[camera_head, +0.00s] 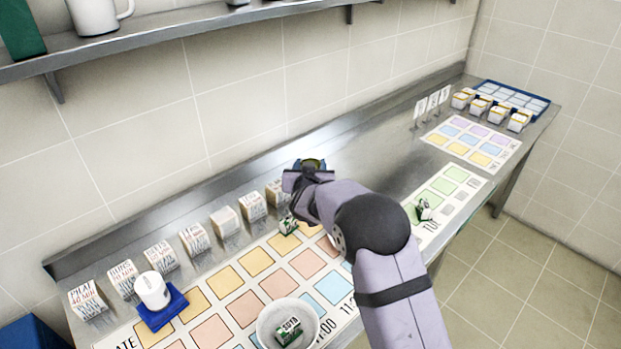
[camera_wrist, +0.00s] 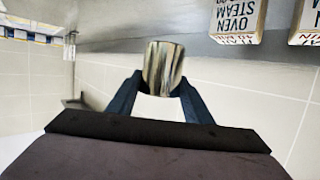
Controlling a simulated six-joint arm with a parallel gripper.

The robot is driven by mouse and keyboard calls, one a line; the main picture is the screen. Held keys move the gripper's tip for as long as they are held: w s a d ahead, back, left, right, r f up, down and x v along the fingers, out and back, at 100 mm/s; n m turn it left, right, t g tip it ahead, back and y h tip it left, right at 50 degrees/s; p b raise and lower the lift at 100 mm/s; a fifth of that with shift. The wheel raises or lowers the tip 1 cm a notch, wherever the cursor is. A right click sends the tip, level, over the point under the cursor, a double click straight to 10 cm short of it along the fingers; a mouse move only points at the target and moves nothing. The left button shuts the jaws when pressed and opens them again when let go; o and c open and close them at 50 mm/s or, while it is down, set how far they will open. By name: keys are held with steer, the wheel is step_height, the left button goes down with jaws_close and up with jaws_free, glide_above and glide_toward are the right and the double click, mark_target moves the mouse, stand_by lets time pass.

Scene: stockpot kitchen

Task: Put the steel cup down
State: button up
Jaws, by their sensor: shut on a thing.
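My gripper (camera_head: 309,165) is over the back of the steel counter, near the tiled wall. In the wrist view, my gripper (camera_wrist: 160,92) has its two dark fingers on either side of the shiny steel cup (camera_wrist: 162,68) and is shut on it. The cup shows streaked reflections. In the head view the cup is mostly hidden by my gripper; only a small greenish-dark part shows between the fingers. I cannot tell whether its base touches the counter (camera_head: 375,150).
A row of lettered cards (camera_head: 193,239) stands along the back left. A white cup-like object (camera_head: 152,290) sits on a blue coaster (camera_head: 163,311). A white bowl (camera_head: 270,328) stands in front on a coloured grid sheet (camera_head: 247,308). White tubs (camera_head: 480,106) stand far right. Bare counter lies right of my gripper.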

steer(key=shift+r, duration=0.7)
